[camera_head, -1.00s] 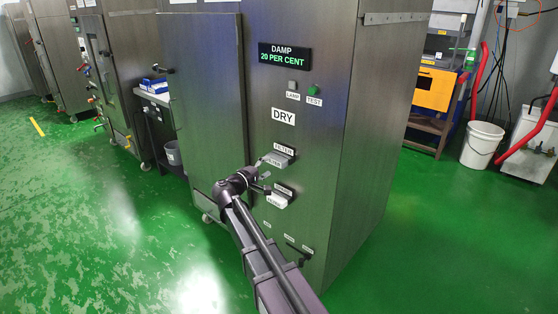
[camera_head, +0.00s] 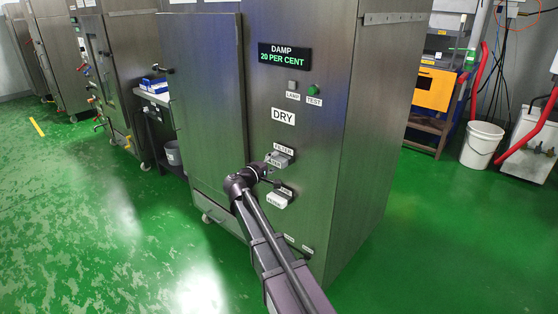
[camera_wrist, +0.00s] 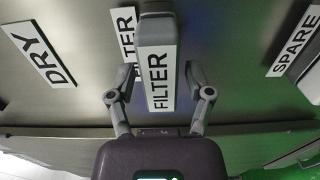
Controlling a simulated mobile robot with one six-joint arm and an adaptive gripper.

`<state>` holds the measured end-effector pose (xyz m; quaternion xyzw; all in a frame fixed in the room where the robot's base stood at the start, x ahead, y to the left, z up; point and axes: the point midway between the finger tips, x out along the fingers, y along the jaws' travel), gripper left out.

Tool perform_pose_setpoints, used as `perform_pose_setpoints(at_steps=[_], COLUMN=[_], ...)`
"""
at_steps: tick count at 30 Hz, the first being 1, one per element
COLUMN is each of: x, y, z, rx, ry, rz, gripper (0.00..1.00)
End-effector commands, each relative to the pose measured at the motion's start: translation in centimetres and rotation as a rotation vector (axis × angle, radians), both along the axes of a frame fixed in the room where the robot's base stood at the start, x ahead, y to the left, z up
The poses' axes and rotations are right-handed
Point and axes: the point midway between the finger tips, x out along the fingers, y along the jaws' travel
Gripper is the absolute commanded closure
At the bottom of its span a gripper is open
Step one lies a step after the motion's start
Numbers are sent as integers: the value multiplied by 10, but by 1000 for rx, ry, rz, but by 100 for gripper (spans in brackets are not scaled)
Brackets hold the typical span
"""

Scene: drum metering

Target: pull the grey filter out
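The grey filter (camera_head: 281,158) is a block with a white FILTER label, sticking out of the metal cabinet front below the DRY sign. In the wrist view the filter (camera_wrist: 157,65) stands centred between my fingers. My gripper (camera_wrist: 159,82) is open, with one finger on each side of the filter and a visible gap on both sides. In the head view my gripper (camera_head: 267,173) is at the lower left of the filter and partly covers its label.
A second grey block (camera_head: 279,201) sticks out below the filter; the wrist view shows a SPARE label (camera_wrist: 295,38) to the right. The cabinet (camera_head: 330,140) fills the space ahead. A DRY sign (camera_wrist: 37,54) lies left. Green floor (camera_head: 90,220) is open at left.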

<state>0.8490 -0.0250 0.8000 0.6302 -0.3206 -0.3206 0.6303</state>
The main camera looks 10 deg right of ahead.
Motion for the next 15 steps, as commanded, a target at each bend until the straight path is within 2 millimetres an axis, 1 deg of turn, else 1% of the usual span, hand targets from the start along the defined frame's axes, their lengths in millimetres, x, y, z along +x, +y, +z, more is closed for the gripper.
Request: perform_pose_setpoints(at_steps=[1,2,3,5,15], x=[0,0,0,0,-1], y=[0,0,0,0,1], z=[0,0,0,0,0], rx=[0,0,0,0,0], ry=[0,0,0,0,0], rz=[0,0,0,0,0], gripper=[61,70,82,100,100])
